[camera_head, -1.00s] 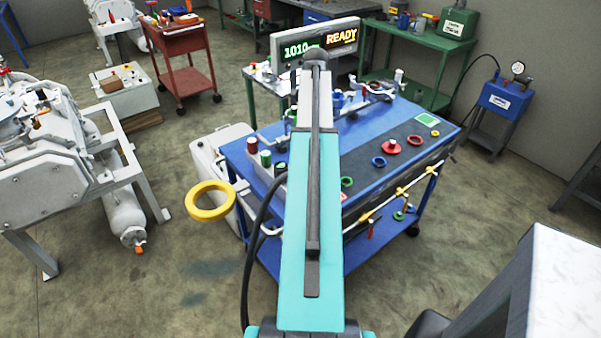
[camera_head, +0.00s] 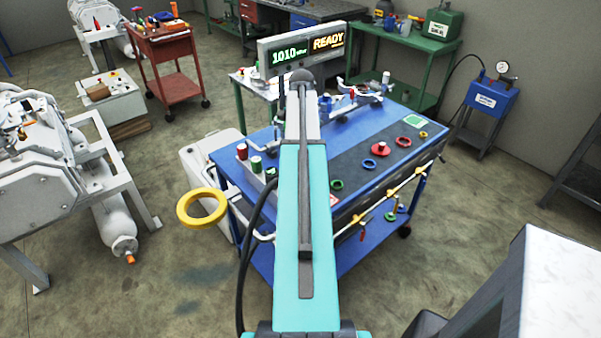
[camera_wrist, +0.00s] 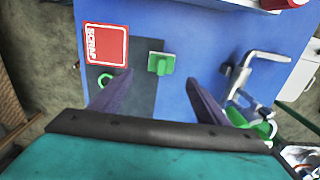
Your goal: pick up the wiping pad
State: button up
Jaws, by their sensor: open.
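A small green block (camera_wrist: 160,63), which looks like the wiping pad, sits partly on the dark strip and partly on the blue top of the cart in the wrist view. My gripper (camera_wrist: 158,77) is open, with its two dark fingers on either side of and below the block in the picture. Nothing is between the fingers, and the block appears apart from them. In the head view, my arm hides the gripper and I cannot make out the block.
A red SCRAP square (camera_wrist: 106,44) and a green ring (camera_wrist: 104,78) lie left of the block. A metal bracket (camera_wrist: 255,70) stands right. On the blue cart (camera_head: 235,155) are several rings and a green square (camera_head: 413,122). A yellow ring (camera_head: 202,221) is left of my arm.

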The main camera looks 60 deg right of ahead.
jog(key=shift+f+p, duration=0.35)
jog(key=shift+f, duration=1.65)
jog(key=shift+w+f+p, duration=0.1)
jog(key=shift+f+p, duration=1.1)
jog(key=shift+f, duration=1.4)
jog(key=shift+c, duration=0.2)
jog(key=c, duration=1.1)
